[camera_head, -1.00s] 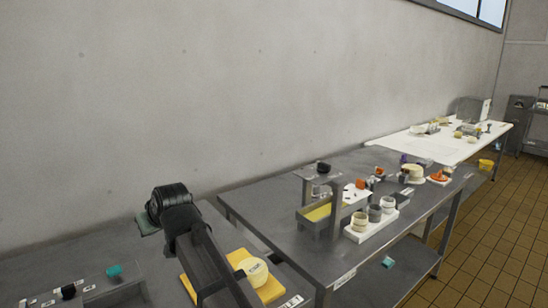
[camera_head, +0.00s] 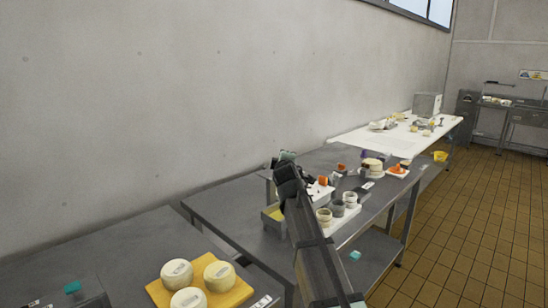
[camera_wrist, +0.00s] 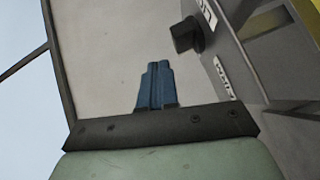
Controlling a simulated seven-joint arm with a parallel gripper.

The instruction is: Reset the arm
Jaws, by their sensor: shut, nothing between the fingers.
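My gripper (camera_wrist: 157,84) shows in the wrist view with its two blue fingers closed together and nothing between them. In the camera_head view my dark arm reaches up from the bottom right. Its end, with a greenish part, is in front of the second grey table (camera_head: 225,208) and hides part of what stands there. The fingers themselves cannot be made out in that view. The wrist view also shows a pale wall, and a black knob-like thing (camera_wrist: 187,35) beside white labels on a grey surface; the fingers appear apart from these.
A yellow board (camera_head: 236,290) with three pale cheese rounds lies on the near table. Pale cups (camera_head: 350,199) and other small items stand on the second table. A white table (camera_head: 350,143) is farther back. Tiled floor (camera_head: 455,235) at the right is clear.

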